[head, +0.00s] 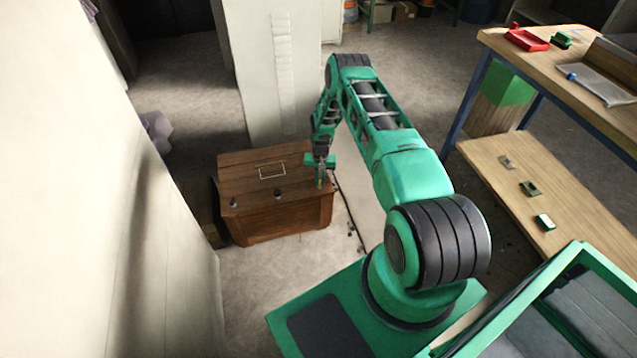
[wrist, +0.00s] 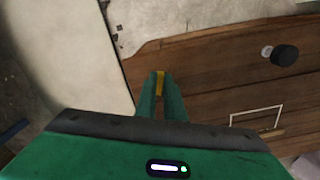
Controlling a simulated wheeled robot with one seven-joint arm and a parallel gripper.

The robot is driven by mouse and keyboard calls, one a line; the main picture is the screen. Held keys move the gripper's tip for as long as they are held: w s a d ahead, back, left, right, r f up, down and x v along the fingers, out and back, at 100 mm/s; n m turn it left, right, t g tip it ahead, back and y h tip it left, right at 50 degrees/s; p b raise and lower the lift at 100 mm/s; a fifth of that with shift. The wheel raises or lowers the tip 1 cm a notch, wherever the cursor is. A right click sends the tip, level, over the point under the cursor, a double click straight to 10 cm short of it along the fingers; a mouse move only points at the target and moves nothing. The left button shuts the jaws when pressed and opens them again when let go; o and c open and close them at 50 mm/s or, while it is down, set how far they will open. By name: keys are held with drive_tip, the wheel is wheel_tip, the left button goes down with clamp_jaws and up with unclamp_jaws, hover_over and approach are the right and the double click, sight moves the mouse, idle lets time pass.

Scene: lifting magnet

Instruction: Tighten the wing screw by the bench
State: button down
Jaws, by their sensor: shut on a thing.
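My gripper (head: 320,179) points down at the right end of the top of a brown wooden chest (head: 262,226). In the wrist view its two green fingers (wrist: 160,90) are shut on a small yellow piece (wrist: 160,80), near the chest's edge. The piece looks like the wing of the wing screw, but the fingers hide most of it, and I cannot tell how far in it sits. The chest's top (wrist: 205,65) fills much of the wrist view. The workbench (head: 587,88) stands at the right in the head view.
A white rectangle outline (head: 272,170) is marked there. A pale cabinet (head: 270,70) stands behind. A red tray (head: 527,39) lies on the workbench.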

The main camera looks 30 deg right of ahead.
drive_tip(key=shift+w+r, duration=0.15)
drive_tip(key=shift+w, duration=0.25)
drive_tip(key=c, duration=1.9)
unclamp_jaws()
drive_tip(key=shift+o, duration=0.2)
drive_tip(key=shift+s, duration=0.15)
drive_tip(key=shift+s, duration=0.1)
wheel_tip(320, 180, up, 11)
drive_tip(key=shift+f, duration=0.2)
